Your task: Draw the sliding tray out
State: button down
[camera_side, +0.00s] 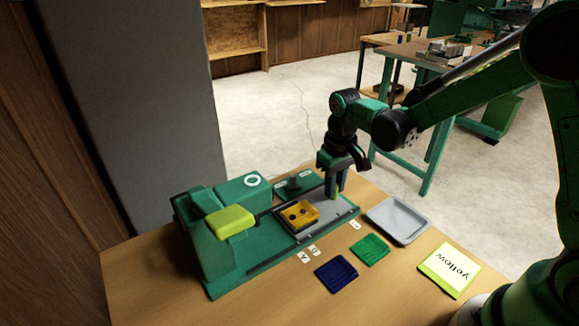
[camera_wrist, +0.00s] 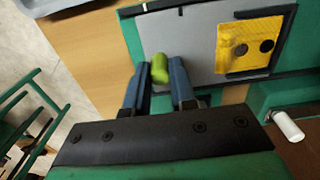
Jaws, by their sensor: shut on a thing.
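The sliding tray (camera_side: 326,213) is a flat grey plate in the green machine's bed, and it also shows in the wrist view (camera_wrist: 198,50). A yellow block (camera_side: 299,215) with two dark round spots sits on it. A small yellow-green knob (camera_wrist: 160,66) stands at the tray's end away from the machine's body. My gripper (camera_side: 336,192) points down over that end, its blue fingers shut on the knob. The fingers partly hide the knob in the side view. How far out the tray stands is hard to tell.
The green machine (camera_side: 204,259) with a yellow-green top part (camera_side: 230,221) stands at left. Small lettered tiles (camera_side: 309,254) lie in front.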

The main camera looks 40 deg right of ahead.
jog(key=shift+d, duration=1.5)
jog(key=c, duration=0.7)
grip_release()
jog(key=shift+r, duration=3)
notch_tip(320, 180, up, 4)
